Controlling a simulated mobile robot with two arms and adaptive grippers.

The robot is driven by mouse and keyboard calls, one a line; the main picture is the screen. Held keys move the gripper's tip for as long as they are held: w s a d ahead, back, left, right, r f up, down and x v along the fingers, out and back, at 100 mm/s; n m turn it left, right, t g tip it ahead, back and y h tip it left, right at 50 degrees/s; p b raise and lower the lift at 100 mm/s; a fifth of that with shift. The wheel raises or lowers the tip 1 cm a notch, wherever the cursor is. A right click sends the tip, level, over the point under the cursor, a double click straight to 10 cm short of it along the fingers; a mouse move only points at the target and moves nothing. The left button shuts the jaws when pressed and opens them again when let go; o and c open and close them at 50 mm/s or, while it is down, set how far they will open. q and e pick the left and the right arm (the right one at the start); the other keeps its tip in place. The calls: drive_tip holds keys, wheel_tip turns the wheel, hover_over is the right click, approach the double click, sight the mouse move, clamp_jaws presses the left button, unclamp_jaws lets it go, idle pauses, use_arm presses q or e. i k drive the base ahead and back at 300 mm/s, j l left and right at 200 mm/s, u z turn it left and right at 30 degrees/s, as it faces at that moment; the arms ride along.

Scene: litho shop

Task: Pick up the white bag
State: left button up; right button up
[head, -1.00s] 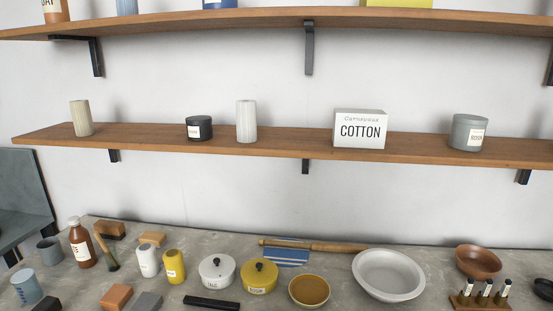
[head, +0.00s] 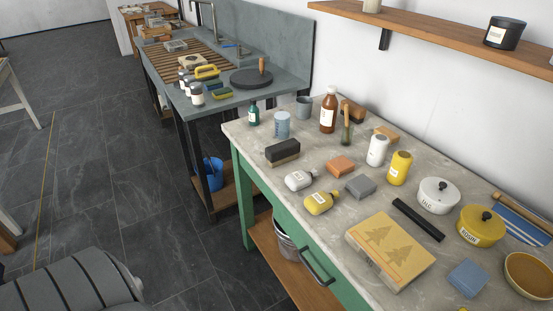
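A small white bag-like item (head: 299,180) with a label lies on the grey tabletop, near the table's front edge. A similar yellow one (head: 319,202) lies just to its right and nearer to me. A white container (head: 377,150) with a label stands upright farther back, beside a yellow upright container (head: 398,168). I cannot read the labels on the white items. Neither of my grippers is in view.
The stone-topped green table (head: 345,225) also holds a black-topped block (head: 283,151), an orange block (head: 341,166), a grey block (head: 360,186) and a wooden box (head: 390,250). A sink bench (head: 220,104) stands behind at left. The dark floor (head: 100,180) at left looks largely clear.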

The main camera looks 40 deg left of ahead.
sight(298, 181)
drive_tip(key=u, duration=1)
